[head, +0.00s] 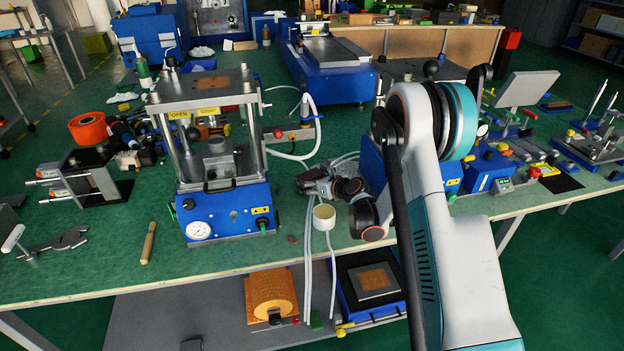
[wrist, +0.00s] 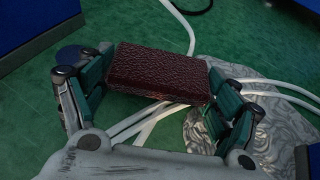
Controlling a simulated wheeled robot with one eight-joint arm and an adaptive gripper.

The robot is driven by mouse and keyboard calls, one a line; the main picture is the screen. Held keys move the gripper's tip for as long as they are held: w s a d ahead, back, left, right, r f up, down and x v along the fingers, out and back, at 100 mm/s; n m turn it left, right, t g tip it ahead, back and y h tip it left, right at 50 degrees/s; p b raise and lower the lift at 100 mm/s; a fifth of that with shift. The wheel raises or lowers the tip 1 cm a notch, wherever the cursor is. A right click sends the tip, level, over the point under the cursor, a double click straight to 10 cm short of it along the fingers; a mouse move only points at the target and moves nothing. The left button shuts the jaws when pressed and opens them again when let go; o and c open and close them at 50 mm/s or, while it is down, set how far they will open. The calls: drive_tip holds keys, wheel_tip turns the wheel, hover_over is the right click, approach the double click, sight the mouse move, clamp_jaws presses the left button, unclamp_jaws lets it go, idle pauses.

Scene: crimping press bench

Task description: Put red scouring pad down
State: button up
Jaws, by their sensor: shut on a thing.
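The red scouring pad (wrist: 158,73) is a dark red, rough-textured block in the middle of the wrist view. My gripper (wrist: 155,82) is shut on it, with one green-padded finger at each end of the block. The pad sits across the fingers over the green bench top; the gap beneath it is hard to judge. In the head view my gripper (head: 312,182) is low over the bench, right of the blue press, and I cannot make out the pad there.
The blue press (head: 227,212) with its gauge stands left of my gripper. White hoses (wrist: 185,30) run close by, and a crumpled grey patterned thing (wrist: 250,112) lies at the right. A cream cup (head: 324,216) is near the front edge. Bare green bench (head: 95,270) lies at the front left.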

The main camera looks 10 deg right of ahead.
drive_tip(key=shift+f, duration=0.25)
drive_tip(key=o, duration=0.9)
drive_tip(key=shift+a, duration=0.1)
drive_tip(key=shift+s+f, duration=0.1)
